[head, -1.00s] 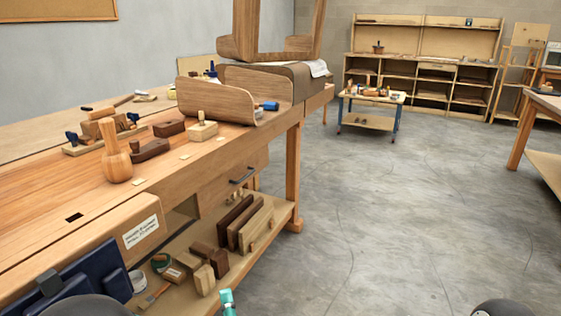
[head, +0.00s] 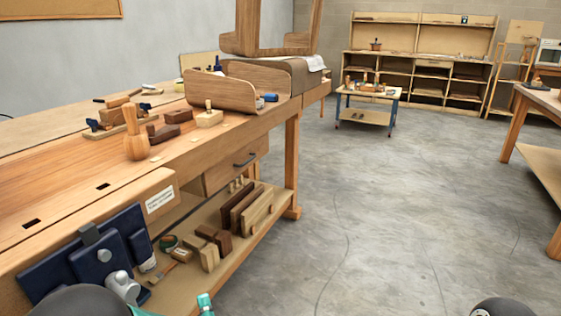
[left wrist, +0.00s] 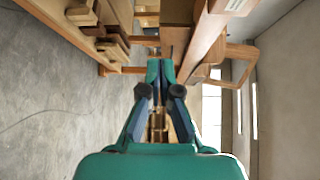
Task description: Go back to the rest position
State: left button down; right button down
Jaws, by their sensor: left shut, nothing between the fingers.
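My left gripper (head: 205,302) shows as a small teal tip at the bottom edge of the head view, in front of the workbench's lower shelf. In the left wrist view my left gripper (left wrist: 160,75) has its two dark fingers converging, shut with nothing between them. It is in free air beside the workbench (head: 70,205), apart from the bench and its shelf. My right gripper does not show in the head view.
The bench top holds a wooden mallet (head: 135,138), several planes and a bent wooden piece (head: 220,92). A dark blue vise (head: 88,255) is on the bench's near side. The lower shelf (head: 235,262) carries wooden blocks. Open concrete floor (head: 400,210) lies to the right.

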pick_arm(q)
jog(key=s+a+f+n+g+h, duration=0.1)
jog(key=s+a+f+n+g, duration=0.2)
jog(key=f, duration=0.7)
jog(key=a+f+g+h, duration=0.2)
jog(key=a+f, duration=0.3)
jog(key=f, duration=0.4)
jog(key=s+d+f+n+g+h, duration=0.55)
jog(key=s+f, duration=0.35)
jog(key=f, duration=0.2)
jog(key=s+d+n+g+h, duration=0.3)
jog(key=s+d+n+g, duration=0.25)
jog(key=s, duration=0.35)
notch_tip(320, 180, up, 26)
jog(key=n+p, duration=0.1)
jog(key=p, duration=2.6)
jog(key=shift+s+d+n+t, duration=0.15)
jog(key=shift+d+n+t, duration=0.15)
jog(key=shift+t, duration=0.1)
jog(key=shift+y, duration=0.25)
